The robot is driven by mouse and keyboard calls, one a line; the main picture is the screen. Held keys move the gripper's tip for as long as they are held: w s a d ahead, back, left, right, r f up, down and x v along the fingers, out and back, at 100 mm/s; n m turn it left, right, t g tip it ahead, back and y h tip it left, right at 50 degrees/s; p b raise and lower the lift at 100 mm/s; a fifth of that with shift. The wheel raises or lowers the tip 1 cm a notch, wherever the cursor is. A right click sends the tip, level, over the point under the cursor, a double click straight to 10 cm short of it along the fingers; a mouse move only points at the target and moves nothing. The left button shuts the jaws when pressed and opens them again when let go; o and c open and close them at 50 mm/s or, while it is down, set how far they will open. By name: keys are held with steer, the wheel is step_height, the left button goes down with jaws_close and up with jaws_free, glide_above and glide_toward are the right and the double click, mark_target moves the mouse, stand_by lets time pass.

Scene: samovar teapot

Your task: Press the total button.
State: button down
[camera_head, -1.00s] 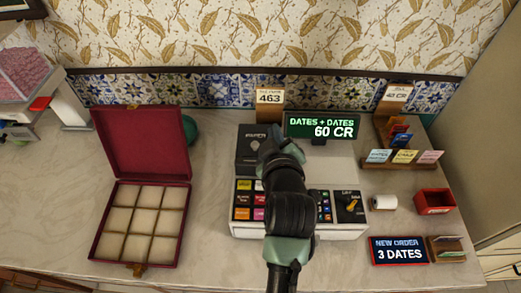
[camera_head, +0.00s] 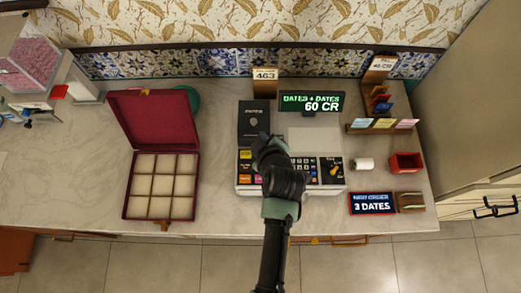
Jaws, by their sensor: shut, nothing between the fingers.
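The cash register (camera_head: 290,188) stands on the counter with its keys facing me. Its colored item keys (camera_head: 245,167) show to the left of my arm, and a number pad (camera_head: 311,170) with small colored keys shows to the right. I cannot make out which key is the total button; part of the key panel is hidden by my arm. The green display (camera_head: 311,102) reads "DATES + DATES 60 CR". My gripper (camera_head: 264,142) is shut and empty over the left-middle of the register, near its back. Its fingertips are hard to see, and I cannot tell if they touch anything.
An open red box (camera_head: 124,190) with empty compartments lies to the left. An order sign (camera_head: 372,203) reads "NEW ORDER 3 DATES". A paper roll (camera_head: 364,164), a red bin (camera_head: 405,162) and a card rack (camera_head: 383,126) stand right. Bare counter lies between box and register.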

step_height(320, 180, down, 9)
steer(key=b, duration=0.7)
steer(key=shift+r+b, duration=0.1)
steer(key=shift+b, duration=0.2)
stand_by(1.6)
steer(key=shift+f+b, duration=0.35)
steer(key=shift+f, duration=0.05)
steer(key=shift+f+b, duration=0.35)
steer(key=shift+f, duration=0.05)
stand_by(0.6)
steer(key=shift+r, duration=0.15)
steer(key=shift+r+p, duration=0.65)
